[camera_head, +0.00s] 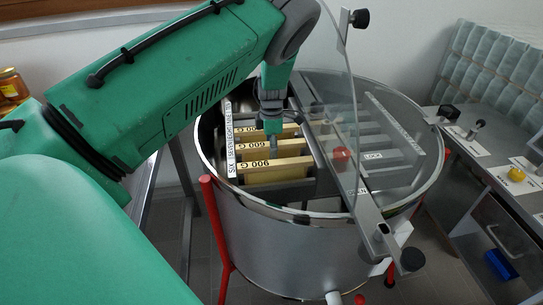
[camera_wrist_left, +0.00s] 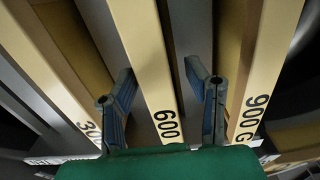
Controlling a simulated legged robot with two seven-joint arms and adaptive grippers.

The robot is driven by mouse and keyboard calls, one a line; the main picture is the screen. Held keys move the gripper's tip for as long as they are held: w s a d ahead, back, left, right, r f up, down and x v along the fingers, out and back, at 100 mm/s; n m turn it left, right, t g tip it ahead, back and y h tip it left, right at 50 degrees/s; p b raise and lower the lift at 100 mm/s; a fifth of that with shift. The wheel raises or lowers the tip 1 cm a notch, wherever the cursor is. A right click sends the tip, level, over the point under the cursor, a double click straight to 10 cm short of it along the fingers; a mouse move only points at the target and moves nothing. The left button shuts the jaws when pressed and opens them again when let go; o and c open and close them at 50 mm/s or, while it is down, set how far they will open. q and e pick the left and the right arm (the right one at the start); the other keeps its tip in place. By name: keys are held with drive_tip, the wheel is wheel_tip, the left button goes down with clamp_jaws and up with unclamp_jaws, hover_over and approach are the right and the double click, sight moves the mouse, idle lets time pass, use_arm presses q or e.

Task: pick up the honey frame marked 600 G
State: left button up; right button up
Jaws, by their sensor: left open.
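The honey frame marked 600 (camera_wrist_left: 150,60) runs through the middle of the left wrist view, its pale wooden top bar between my two fingers. My left gripper (camera_wrist_left: 160,88) is open, one finger on each side of that bar, with gaps visible. In the head view the 600 G frame (camera_head: 289,143) sits in the steel drum (camera_head: 280,245), between the 900 G frame (camera_head: 291,161) and another frame (camera_head: 243,130) towards the back. My left gripper (camera_head: 273,128) reaches down over these frames from above and hides part of the 600 G frame. My right gripper is not in view.
The 900 G frame (camera_wrist_left: 262,70) and the frame marked 300 (camera_wrist_left: 50,70) flank the fingers closely. A clear panel (camera_head: 335,100) and a crossbar (camera_head: 335,160) stand right of the frames. A bench with labels and small knobs (camera_head: 516,174) is at the right.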

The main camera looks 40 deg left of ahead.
use_arm(q)
wheel_tip(320, 180, down, 2)
drive_tip(key=shift+w+f, duration=0.1)
drive_tip(key=shift+a, duration=0.25)
drive_tip(key=shift+c, duration=0.4)
drive_tip(key=shift+a, duration=0.15)
clamp_jaws()
